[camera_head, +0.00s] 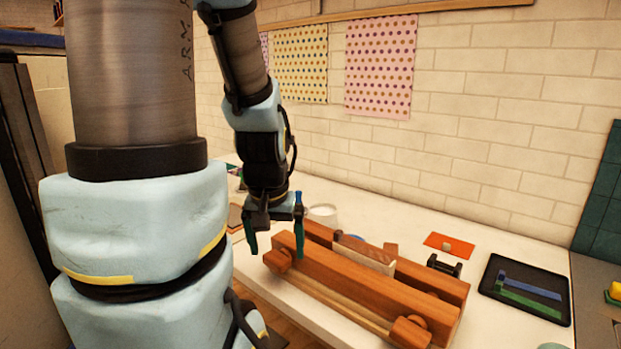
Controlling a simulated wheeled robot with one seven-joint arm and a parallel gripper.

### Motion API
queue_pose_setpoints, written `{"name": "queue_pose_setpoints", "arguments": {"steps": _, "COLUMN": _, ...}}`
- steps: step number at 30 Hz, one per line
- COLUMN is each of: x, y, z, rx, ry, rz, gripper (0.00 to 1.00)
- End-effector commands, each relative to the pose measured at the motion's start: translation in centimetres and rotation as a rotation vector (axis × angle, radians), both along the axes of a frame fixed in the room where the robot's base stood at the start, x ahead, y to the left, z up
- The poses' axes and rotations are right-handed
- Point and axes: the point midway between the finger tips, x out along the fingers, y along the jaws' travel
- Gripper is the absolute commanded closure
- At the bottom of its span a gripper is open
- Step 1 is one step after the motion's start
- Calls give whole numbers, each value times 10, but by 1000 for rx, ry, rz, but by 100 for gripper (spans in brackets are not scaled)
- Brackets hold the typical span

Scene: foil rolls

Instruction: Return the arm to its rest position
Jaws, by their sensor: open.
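My gripper (275,230) hangs from my arm in the head view, pointing down. Its two dark green fingers are spread apart and nothing shows between them. It is above the white table (365,193), at the left end of a wooden rack (370,285). The right finger overlaps the rack's left end in the picture. I cannot tell whether it touches the wood. My upper arm covers the left part of the view.
A black tray (512,312) with blue and green bars, a small black dumbbell-shaped piece (444,265) and an orange card (449,244) lie right of the rack. A white round container (322,214) stands behind the gripper. A brick wall (490,110) backs the table.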

Motion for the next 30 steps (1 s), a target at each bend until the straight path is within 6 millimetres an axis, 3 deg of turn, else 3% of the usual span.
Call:
{"name": "queue_pose_setpoints", "arguments": {"steps": 3, "x": -5, "y": 3, "z": -26, "rx": -5, "ry": 12, "rz": 25, "gripper": 0}}
{"name": "queue_pose_setpoints", "arguments": {"steps": 15, "x": -16, "y": 1, "z": -100, "rx": 1, "ry": 73, "rz": 19, "gripper": 0}}
{"name": "queue_pose_setpoints", "arguments": {"steps": 19, "x": -19, "y": 1, "z": -111, "rx": 3, "ry": 87, "rz": 19, "gripper": 0}}
{"name": "queue_pose_setpoints", "arguments": {"steps": 30, "x": -20, "y": 1, "z": -112, "rx": 3, "ry": 90, "rz": 19, "gripper": 0}}
